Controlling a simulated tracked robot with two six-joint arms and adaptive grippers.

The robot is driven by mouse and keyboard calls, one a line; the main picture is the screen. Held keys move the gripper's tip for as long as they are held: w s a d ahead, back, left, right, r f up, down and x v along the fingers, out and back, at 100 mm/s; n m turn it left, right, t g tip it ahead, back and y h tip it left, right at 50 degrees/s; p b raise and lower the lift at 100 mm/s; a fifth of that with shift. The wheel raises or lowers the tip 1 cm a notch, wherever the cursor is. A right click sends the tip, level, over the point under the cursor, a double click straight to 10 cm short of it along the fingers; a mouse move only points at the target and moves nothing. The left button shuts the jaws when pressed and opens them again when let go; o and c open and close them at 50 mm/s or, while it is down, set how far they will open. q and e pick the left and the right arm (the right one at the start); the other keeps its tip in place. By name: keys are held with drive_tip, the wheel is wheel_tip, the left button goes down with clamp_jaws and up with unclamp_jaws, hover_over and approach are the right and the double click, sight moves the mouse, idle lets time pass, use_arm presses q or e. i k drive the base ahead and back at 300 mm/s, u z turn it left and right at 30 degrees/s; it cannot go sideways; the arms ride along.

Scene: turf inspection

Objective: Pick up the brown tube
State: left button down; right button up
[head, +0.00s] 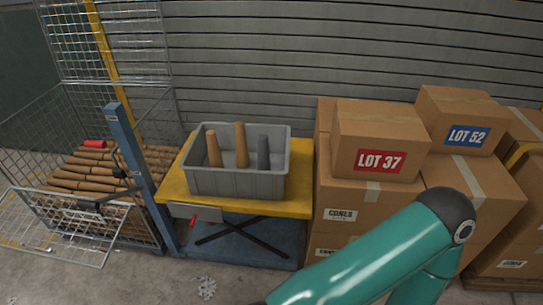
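Two brown tubes stand upright in a grey bin (236,184) on a yellow-topped table: a left brown tube (214,149) and a taller middle brown tube (241,146). A dark grey tube (263,153) stands to their right in the same bin. The bin's front wall hides their lower ends. Many more brown tubes (85,184) lie stacked in a wire cage at the left. A teal arm of mine enters at the bottom right, in front of the boxes. Neither gripper shows in the head view.
The yellow table top (300,178) has a narrow bare strip right of the bin. A blue post (128,155) stands between table and wire cage (50,225). A red tube (95,143) lies on the stack. Cardboard boxes (343,155) crowd the right. White scraps (207,287) lie on the floor.

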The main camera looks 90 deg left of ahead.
sight(216, 161)
drive_tip(key=u, duration=0.35)
drive_tip(key=i, duration=0.25)
drive_tip(key=u, duration=2.9)
drive_tip(key=k, duration=0.55)
drive_tip(key=u, duration=0.3)
drive_tip(key=i, duration=1.8)
drive_tip(key=z, duration=0.4)
